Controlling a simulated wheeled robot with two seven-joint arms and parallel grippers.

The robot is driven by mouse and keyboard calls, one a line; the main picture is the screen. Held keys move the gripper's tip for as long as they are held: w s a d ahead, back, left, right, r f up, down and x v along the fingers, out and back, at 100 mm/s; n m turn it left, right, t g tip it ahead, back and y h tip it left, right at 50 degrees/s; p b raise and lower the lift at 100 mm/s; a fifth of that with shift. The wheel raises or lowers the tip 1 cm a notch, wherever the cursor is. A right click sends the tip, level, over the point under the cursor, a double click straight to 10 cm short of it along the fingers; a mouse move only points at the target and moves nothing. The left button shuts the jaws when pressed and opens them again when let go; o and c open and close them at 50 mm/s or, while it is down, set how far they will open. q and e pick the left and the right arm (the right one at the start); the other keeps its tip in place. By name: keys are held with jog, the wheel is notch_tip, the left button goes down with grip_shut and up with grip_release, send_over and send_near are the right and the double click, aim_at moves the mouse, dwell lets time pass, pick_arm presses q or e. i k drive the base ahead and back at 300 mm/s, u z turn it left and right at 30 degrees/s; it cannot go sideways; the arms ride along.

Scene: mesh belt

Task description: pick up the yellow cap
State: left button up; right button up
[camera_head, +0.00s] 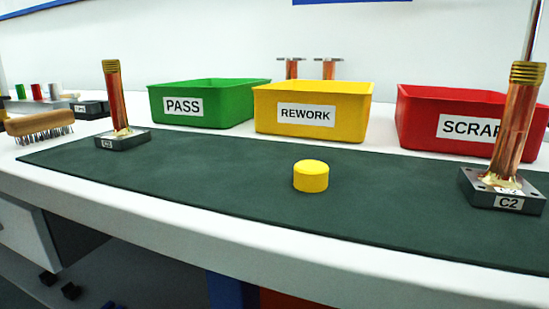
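The yellow cap (311,177) is a short cylinder standing upright on the dark green mat (215,188). It sits near the middle of the mat, in front of the yellow bin, with clear mat around it. Nothing touches it. Neither of my grippers shows in the head view.
Green PASS (238,100), yellow REWORK (350,98) and red SCRAP (415,108) bins stand behind the mat. Copper tubes on dark bases stand at the left (117,100) and right (515,125). A wooden brush (40,121) lies at far left. The table's front edge (330,262) is clear.

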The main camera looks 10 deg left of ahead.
aim_at(310, 176)
jog(key=k, duration=1)
jog(key=u, duration=1.95)
jog(key=i, duration=1.25)
jog(key=z, duration=2)
